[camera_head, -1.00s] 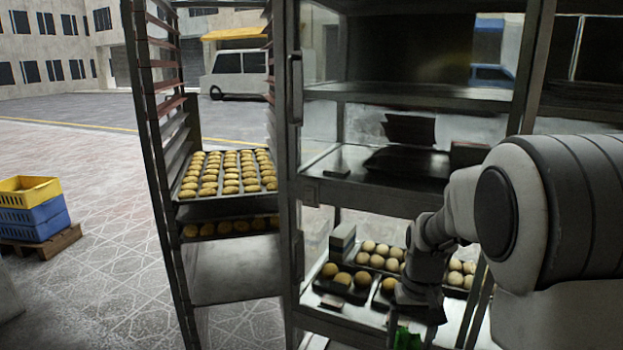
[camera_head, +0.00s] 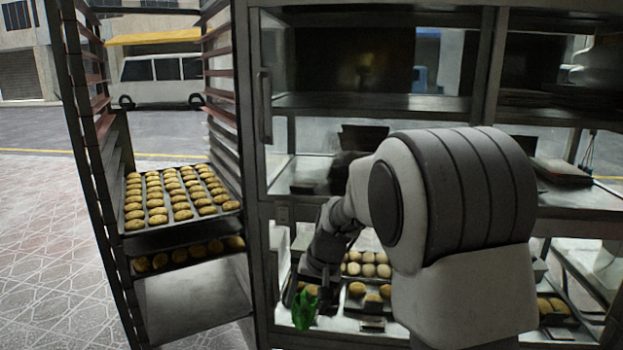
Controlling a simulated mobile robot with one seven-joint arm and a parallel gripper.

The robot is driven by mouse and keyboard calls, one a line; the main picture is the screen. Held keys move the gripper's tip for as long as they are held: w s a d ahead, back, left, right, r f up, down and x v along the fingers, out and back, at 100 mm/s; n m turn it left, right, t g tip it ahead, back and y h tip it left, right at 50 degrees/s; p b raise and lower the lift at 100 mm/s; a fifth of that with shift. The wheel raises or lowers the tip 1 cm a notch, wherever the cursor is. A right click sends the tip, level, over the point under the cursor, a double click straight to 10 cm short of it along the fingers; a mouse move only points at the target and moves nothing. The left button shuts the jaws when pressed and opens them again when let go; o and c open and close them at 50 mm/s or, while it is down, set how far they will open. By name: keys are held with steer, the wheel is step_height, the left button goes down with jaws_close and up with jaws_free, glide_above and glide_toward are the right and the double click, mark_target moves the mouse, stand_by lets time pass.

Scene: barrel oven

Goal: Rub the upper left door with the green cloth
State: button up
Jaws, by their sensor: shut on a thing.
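The upper left door (camera_head: 372,62) is a dark-framed glass panel of the metal cabinet, with shelves showing through it. An upright handle (camera_head: 265,104) is on its left edge. The green cloth (camera_head: 305,307) hangs bunched low, in front of the lower trays. My gripper (camera_head: 322,291) is small and dark here and is shut on the cloth. It is below the upper left door and apart from it. My arm covers the middle of the cabinet and the lower right part of the door area. The exact finger contact is hard to see.
A tall rack (camera_head: 92,150) with a tray of buns (camera_head: 175,196) stands left of the cabinet, close to its left side. More buns (camera_head: 367,266) sit on trays in the lower cabinet. A white van (camera_head: 160,80) is far behind. Paved floor at left is clear.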

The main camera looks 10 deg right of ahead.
steer(key=w+r+m+t, duration=0.1)
steer(key=r, duration=0.1)
steer(key=w+a+r+m+t+p, duration=0.1)
steer(key=r+t, duration=0.1)
steer(key=r, duration=0.1)
steer(key=w+a+r+m+t, duration=0.1)
steer(key=w+r, duration=0.1)
steer(key=shift+r+t+y, duration=0.25)
steer(key=shift+t+y, duration=0.05)
steer(key=shift+y, duration=0.1)
steer(key=d+r+m+t+h+p, duration=0.2)
steer(key=r+m+t+h, duration=0.1)
steer(key=r, duration=0.4)
steer(key=s+d+r+m+t+h+p, duration=0.1)
steer(key=r+m+t+h+p, duration=0.15)
steer(key=r, duration=0.55)
steer(key=d+r+m+t+h+p, duration=0.2)
steer(key=r+m+t+h, duration=0.2)
steer(key=r, duration=0.3)
steer(key=shift+n+y, duration=0.25)
steer(key=shift+n, duration=0.1)
steer(key=shift+p+x, duration=0.35)
steer(key=shift+x, duration=2.25)
steer(key=shift+x, duration=0.9)
